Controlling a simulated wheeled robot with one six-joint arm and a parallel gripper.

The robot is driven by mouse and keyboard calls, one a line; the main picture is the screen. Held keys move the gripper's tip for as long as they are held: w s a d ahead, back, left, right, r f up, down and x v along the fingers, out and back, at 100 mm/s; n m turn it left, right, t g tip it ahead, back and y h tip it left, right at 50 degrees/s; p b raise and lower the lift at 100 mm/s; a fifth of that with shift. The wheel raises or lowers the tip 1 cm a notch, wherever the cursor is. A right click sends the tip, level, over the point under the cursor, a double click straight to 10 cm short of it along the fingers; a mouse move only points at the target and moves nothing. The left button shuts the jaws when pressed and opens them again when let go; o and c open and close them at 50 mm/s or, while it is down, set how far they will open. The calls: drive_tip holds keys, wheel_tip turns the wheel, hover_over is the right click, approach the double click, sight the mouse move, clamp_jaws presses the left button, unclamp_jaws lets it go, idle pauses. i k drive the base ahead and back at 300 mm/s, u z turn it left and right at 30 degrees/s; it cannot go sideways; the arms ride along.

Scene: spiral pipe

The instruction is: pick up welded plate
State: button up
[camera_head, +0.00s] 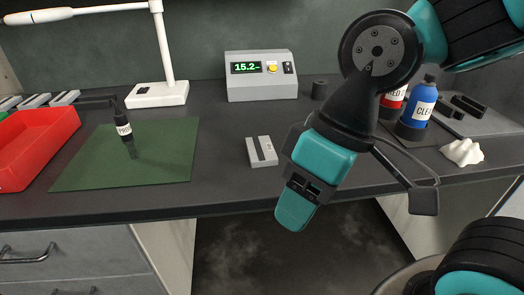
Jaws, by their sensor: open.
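A small light-grey plate (269,145) with a dark slot or seam along it lies on the dark bench near its front edge. It looks like the welded plate. My gripper (345,175), teal and black, hangs over the bench's front edge, to the right of the plate and nearer to me. It is open, and I see nothing held in it. The plate and my gripper appear apart. My wrist hides part of the bench behind it.
A lamp (157,94) and a display unit (261,85) stand behind. A blue bottle (420,102) and white cloth (462,152) are at right.

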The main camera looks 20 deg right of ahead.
sight(261, 153)
drive_tip(key=u, duration=2.65)
drive_tip(key=k, duration=0.9)
drive_tip(key=z, duration=1.95)
drive_tip(key=i, duration=0.5)
drive_tip(key=u, duration=0.05)
